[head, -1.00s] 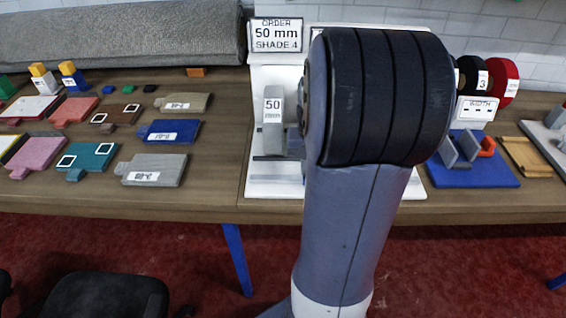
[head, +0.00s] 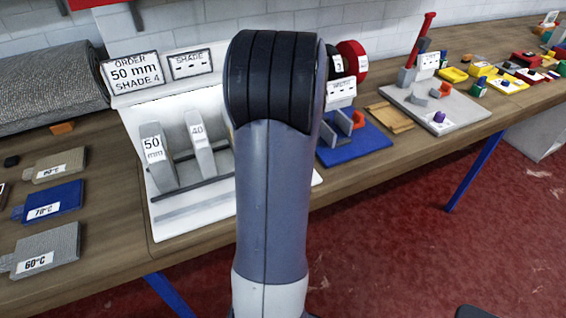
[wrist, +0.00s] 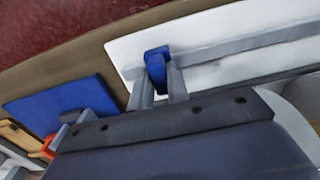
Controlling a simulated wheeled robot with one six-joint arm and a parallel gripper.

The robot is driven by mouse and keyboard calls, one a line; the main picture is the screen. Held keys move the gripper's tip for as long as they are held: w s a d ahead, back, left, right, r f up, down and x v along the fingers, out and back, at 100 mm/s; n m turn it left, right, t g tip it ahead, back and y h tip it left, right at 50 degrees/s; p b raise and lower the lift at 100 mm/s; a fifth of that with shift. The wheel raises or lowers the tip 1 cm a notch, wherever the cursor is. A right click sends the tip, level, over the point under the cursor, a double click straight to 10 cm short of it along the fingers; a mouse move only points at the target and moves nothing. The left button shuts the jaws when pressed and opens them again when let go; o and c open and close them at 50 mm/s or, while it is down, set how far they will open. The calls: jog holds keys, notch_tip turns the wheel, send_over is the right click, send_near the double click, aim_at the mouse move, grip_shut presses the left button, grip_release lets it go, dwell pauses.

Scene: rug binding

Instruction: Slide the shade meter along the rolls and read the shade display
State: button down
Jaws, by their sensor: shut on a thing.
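In the wrist view my gripper (wrist: 158,85) is shut on a small blue block (wrist: 157,57), at the edge of a white board (wrist: 225,30) with a grey rail. The block may be the shade meter; I cannot tell for sure. In the head view my arm hides the gripper and block. The white board (head: 185,228) carries upright grey pieces marked 50 (head: 158,160) and 40 (head: 200,145). The SHADE display (head: 192,63) shows only dashes. A black roll marked 3 (head: 335,64) and a red roll (head: 354,60) show right of my arm, which may hide others.
The order sign (head: 133,74) reads 50 mm, shade 4. A blue base (head: 353,144) with grey and orange parts stands right of the board, then a wooden tray (head: 389,116) and a grey plate (head: 450,110). Temperature-marked pads (head: 45,250) lie left.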

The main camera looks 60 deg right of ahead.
jog(key=shift+d, duration=0.1)
jog(key=c, duration=1.4)
grip_release()
jog(key=shift+o, duration=0.2)
notch_tip(320, 180, up, 11)
jog(key=shift+f, duration=0.15)
notch_tip(320, 180, down, 11)
jog(key=shift+r, duration=0.2)
jog(key=shift+w+a+f, duration=0.1)
jog(key=shift+w+a, duration=0.1)
jog(key=shift+a, duration=0.2)
